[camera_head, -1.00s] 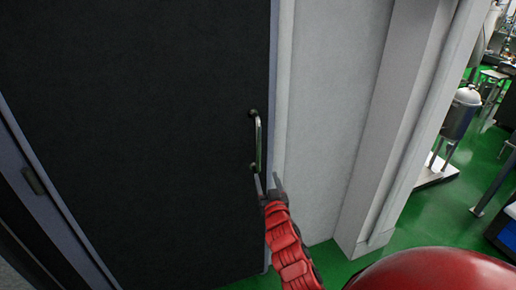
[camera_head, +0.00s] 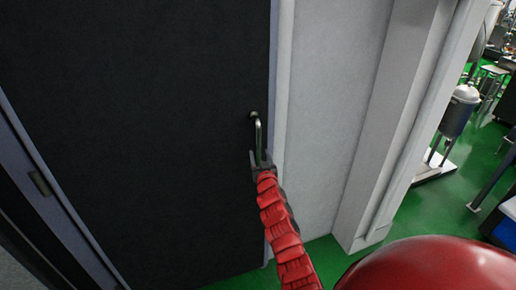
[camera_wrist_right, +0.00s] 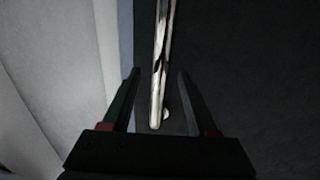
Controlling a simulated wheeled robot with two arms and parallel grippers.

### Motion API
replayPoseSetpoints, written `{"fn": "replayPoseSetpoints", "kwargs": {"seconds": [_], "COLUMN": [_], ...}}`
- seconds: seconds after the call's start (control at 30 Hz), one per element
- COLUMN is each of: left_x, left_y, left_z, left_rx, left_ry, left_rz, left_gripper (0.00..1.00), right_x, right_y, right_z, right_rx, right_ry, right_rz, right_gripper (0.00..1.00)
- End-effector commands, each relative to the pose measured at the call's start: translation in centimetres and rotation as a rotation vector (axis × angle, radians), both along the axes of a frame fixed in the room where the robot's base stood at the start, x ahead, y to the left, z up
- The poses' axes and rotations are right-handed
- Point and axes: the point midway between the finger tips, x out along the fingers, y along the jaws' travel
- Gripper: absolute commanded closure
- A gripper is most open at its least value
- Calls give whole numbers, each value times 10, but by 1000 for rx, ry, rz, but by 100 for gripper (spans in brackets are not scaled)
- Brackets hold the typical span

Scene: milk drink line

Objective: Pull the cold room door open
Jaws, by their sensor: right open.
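The cold room door (camera_head: 140,130) is a dark panel that fills the left half of the head view and looks shut in its frame. Its handle (camera_head: 258,138) is a vertical metal bar near the door's right edge. My right gripper (camera_head: 262,158) is open at the lower part of the handle. In the right wrist view the handle (camera_wrist_right: 160,75) runs down between the two open fingers of my right gripper (camera_wrist_right: 158,85), with a gap on both sides. The gripper hides the handle's lower end in the head view. My left gripper is not in view.
A pale wall (camera_head: 330,110) with a jutting pillar (camera_head: 385,140) stands right of the door. Green floor (camera_head: 440,205) lies beyond it, with a steel tank (camera_head: 456,115) on legs. A hinge-like fitting (camera_head: 40,184) sits on the left frame.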

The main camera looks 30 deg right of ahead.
Motion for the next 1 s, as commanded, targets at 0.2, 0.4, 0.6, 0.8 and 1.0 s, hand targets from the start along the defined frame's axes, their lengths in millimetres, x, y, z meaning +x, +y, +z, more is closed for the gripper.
{"fn": "replayPoseSetpoints", "kwargs": {"seconds": [0.2,0.4,0.6,0.8,1.0], "left_x": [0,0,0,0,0], "left_y": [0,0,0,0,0], "left_z": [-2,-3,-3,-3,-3], "left_rx": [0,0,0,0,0], "left_ry": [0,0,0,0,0], "left_rz": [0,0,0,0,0], "left_gripper": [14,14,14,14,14], "right_x": [23,32,34,34,34], "right_y": [-11,-14,-14,-14,-14], "right_z": [-1,-1,-1,0,0], "right_rx": [3,1,1,0,0], "right_ry": [0,0,2,1,1], "right_rz": [-2,1,2,2,2], "right_gripper": [41,41,41,57,93]}}
